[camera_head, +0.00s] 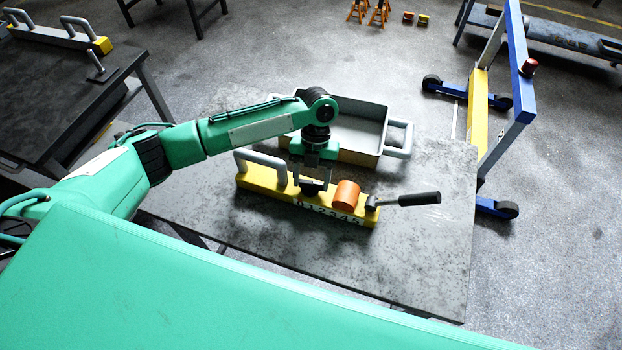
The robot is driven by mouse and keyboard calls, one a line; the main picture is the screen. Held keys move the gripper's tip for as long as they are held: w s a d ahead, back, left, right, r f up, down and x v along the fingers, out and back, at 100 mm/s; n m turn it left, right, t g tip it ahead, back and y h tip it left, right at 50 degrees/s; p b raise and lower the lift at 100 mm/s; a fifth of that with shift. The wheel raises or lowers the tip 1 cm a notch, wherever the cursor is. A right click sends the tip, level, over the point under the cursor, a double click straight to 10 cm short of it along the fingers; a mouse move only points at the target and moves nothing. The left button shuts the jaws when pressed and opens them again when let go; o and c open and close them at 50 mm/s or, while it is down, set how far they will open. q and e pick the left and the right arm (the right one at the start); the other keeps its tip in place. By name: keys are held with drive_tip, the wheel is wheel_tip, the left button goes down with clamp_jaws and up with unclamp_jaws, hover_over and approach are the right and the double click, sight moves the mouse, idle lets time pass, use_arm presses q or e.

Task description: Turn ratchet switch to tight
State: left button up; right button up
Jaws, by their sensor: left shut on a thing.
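A yellow block (262,180) with a row of numbers on its front side lies on the grey table. It carries a grey arched handle at its left end, an orange cylinder (346,194) right of its middle and a lever with a black grip (418,199) sticking out to the right. My left gripper (313,184) points down over the middle of the block, left of the orange cylinder. It is shut on a small dark knob (311,191) on top of the block, likely the ratchet switch. The fingers largely hide it, so its setting cannot be read. My right gripper is not in view.
A grey tray (397,152) with handles stands behind the block on the table (420,260). The table's front and right are clear. A blue and yellow wheeled frame (511,100) stands at the right. A dark workbench (60,85) with another yellow-ended tool is at the left.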

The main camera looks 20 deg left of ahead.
use_arm(q)
drive_tip(key=shift+m, duration=0.6)
drive_tip(key=shift+m+y, duration=0.3)
drive_tip(key=o, duration=1)
drive_tip(key=shift+d, duration=0.1)
drive_tip(key=b+v, duration=0.3)
drive_tip(key=v, duration=1)
drive_tip(key=shift+r, duration=0.35)
drive_tip(key=shift+f, duration=0.1)
